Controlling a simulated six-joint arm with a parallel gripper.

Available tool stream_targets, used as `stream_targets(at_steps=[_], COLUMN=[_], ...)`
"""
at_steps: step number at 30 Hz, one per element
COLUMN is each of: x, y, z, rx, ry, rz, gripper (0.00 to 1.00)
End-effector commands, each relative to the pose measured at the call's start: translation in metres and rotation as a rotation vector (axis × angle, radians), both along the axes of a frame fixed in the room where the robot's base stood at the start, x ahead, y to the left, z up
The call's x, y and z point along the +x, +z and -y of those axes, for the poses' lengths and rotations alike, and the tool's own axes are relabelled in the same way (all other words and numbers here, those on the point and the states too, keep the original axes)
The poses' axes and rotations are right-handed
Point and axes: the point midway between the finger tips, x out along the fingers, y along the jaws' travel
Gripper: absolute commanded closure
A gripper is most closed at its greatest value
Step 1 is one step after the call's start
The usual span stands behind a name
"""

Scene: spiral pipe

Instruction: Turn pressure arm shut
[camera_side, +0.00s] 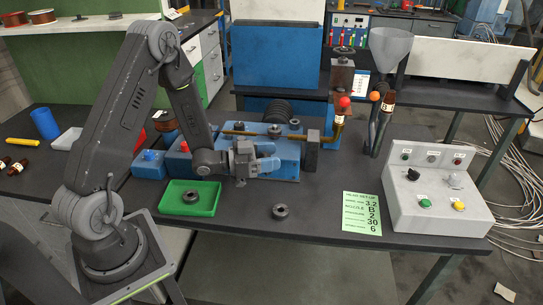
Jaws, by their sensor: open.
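A blue machine (287,151) stands on the dark table in the side view, with a thin brass-coloured rod (250,133) along its top. At its right end a short brass-coloured lever (338,125) stands upright, topped by a red ball knob (345,102). Another dark lever with an orange ball knob (374,96) stands further right. No label tells which of them is the pressure arm. My gripper (274,164) is open in front of the machine's blue body, pointing right, and hides part of it. It is apart from both knobs. Whether it touches the body, I cannot tell.
A green tray (172,209) holding a dark ring sits at the front, with a loose ring (280,212) to its right. A funnel (390,45), a green note card (361,213) and a control box (437,190) are on the right. The table's front middle is mostly clear.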

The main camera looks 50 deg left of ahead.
Motion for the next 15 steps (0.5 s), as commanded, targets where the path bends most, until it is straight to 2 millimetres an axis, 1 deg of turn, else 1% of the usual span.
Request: stream_targets(at_steps=[3, 11, 15], x=[0.0045, 0.0049, 0.0048], y=[0.0001, 0.0001, 0.0001], z=[0.0022, 0.0023, 0.0024], rx=[0.0, -0.001, -0.001], ry=[0.001, 0.001, 0.001], rz=[0.001, 0.0, 0.0], gripper=[0.43, 0.43, 0.56])
